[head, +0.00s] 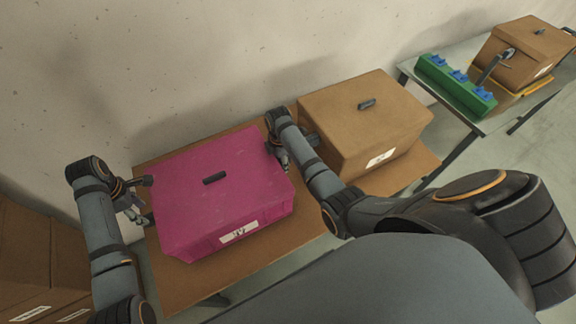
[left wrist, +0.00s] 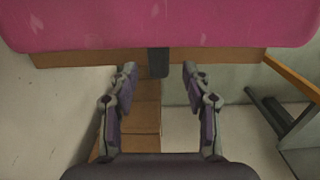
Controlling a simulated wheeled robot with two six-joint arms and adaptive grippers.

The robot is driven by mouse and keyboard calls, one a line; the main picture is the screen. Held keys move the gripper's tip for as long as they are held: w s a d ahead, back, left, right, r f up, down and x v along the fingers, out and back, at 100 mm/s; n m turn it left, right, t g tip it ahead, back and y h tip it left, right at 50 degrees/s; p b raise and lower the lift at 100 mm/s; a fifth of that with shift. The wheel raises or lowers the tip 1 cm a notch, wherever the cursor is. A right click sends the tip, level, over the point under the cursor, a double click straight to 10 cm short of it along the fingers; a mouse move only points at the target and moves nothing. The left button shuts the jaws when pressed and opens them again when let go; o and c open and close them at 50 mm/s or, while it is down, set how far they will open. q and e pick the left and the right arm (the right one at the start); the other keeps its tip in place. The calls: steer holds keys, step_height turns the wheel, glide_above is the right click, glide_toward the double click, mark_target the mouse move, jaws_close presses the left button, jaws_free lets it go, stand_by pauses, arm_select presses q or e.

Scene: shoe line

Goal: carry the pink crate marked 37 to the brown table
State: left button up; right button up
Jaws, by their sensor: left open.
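The pink crate (head: 205,200) stands on a brown table (head: 185,285), its lid closed with a dark handle on top. A white label (head: 239,232) is on its front, but its number is too small to read. My left gripper (head: 138,205) is at the crate's left side, open and empty. In the left wrist view my left gripper's fingers (left wrist: 158,72) are spread just short of the pink crate (left wrist: 160,22), with a dark bar between them. My right gripper (head: 280,155) is at the crate's right side; its fingers are partly hidden.
A brown crate (head: 365,125) stands to the right on the same brown surface, close to my right arm. Farther right, a table (head: 450,85) carries a green rack (head: 455,85) and another brown crate (head: 520,60). Brown boxes (head: 35,260) stand at the lower left. A wall is behind.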

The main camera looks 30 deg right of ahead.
arm_select(q)
steer(key=shift+r, duration=0.85)
arm_select(e)
step_height(320, 180, up, 12)
